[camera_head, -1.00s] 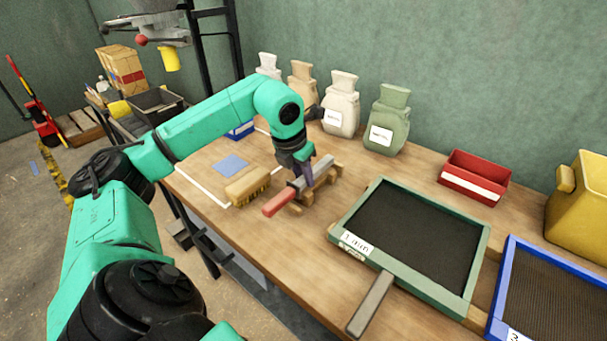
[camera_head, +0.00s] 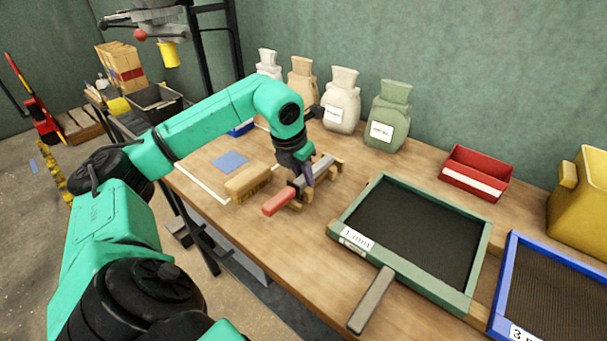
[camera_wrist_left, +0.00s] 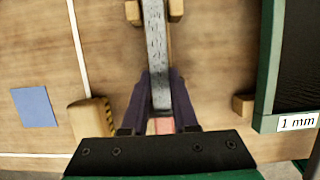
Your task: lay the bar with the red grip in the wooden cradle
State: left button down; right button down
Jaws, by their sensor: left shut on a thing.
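The bar is a grey metal length (camera_head: 322,165) with a red grip (camera_head: 278,202) at its near end. My left gripper (camera_head: 301,186) is shut on it close to the grip, pointing down. The wooden cradle (camera_head: 336,171) is under and beside the bar, partly hidden by the bar and my gripper. In the left wrist view, the grey bar (camera_wrist_left: 156,50) passes between two wooden posts (camera_wrist_left: 175,9) of the cradle at its far end. My fingers (camera_wrist_left: 160,100) straddle the bar, with the red grip just behind. I cannot tell whether the bar rests on the cradle. My right gripper is not in view.
A wooden brush (camera_head: 248,183) lies left of the bar, near a blue square (camera_head: 231,162). A green-framed sieve (camera_head: 483,258) is close on the right, its handle toward me. Several sacks (camera_head: 341,103) and a red bin (camera_head: 475,174) stand behind.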

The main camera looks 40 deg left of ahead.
pick_arm(q)
jog(key=shift+f, duration=0.15)
jog(key=c, duration=0.6)
grip_release()
jog(key=shift+r, duration=0.5)
jog(key=p+v, duration=0.2)
jog(key=v, duration=1.1)
jog(key=shift+s+r, duration=0.25)
jog(key=shift+r, duration=0.05)
